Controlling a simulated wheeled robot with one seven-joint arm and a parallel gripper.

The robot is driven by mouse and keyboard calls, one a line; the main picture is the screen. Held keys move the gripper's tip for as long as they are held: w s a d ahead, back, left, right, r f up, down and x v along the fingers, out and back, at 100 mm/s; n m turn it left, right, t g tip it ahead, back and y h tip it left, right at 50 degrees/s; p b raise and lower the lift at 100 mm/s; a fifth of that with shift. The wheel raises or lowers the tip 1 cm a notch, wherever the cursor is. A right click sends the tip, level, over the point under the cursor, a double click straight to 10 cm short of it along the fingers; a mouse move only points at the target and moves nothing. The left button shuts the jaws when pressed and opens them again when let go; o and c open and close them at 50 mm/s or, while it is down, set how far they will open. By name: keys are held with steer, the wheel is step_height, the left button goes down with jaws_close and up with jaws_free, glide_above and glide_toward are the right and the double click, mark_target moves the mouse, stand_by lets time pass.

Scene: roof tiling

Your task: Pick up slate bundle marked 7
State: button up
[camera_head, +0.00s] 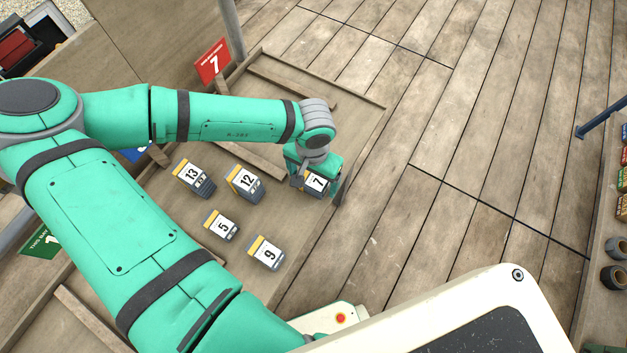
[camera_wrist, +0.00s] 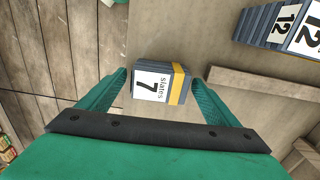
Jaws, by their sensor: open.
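The slate bundle marked 7 (camera_head: 316,182) is a dark grey block with a white label and a yellow band, on the wooden board. It also shows in the wrist view (camera_wrist: 158,84), between the tips of my gripper's two fingers. My gripper (camera_head: 322,178) is over the bundle and partly hides it in the head view. In the wrist view my gripper (camera_wrist: 160,88) is open, with a gap on each side of the bundle. I cannot tell how far down the fingers reach.
Bundles 12 (camera_head: 246,182), 13 (camera_head: 194,177), 5 (camera_head: 221,225) and 9 (camera_head: 266,253) stand to the left and front on the same board. A red sign marked 7 (camera_head: 213,62) stands behind. Wooden battens (camera_head: 320,78) edge the board. The plank floor (camera_head: 480,120) to the right is clear.

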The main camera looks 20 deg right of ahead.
steer(key=shift+a, duration=0.1)
steer(key=shift+c, duration=0.6)
steer(key=c, duration=1.2)
steer(key=shift+r, duration=0.1)
steer(key=shift+c, duration=0.2)
